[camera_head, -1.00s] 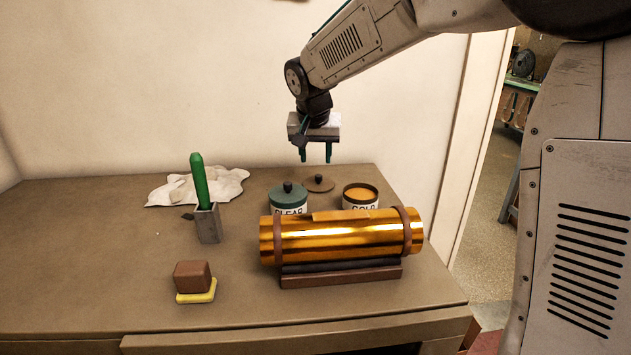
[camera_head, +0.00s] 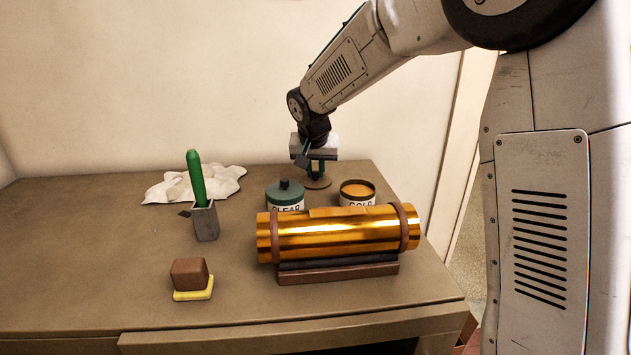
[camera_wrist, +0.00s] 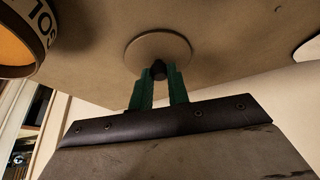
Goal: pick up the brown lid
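The brown lid (camera_head: 318,184) is a flat round disc with a dark knob. It lies on the table behind the two jars, and it also shows in the wrist view (camera_wrist: 140,48). My gripper (camera_head: 316,169) points straight down over it. Its two green fingers (camera_wrist: 160,74) stand close together on either side of the knob (camera_wrist: 158,69) and appear shut on it. The fingers partly hide the knob in the head view. The lid still looks level with the tabletop.
The open GOLD jar (camera_head: 357,192) is right of the lid, and the green-lidded CLEAR jar (camera_head: 285,192) is left. A brass tube (camera_head: 335,235) on a cradle lies in front. A green-handled tool (camera_head: 196,178), white cloth (camera_head: 225,181) and brown block (camera_head: 189,273) are farther left.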

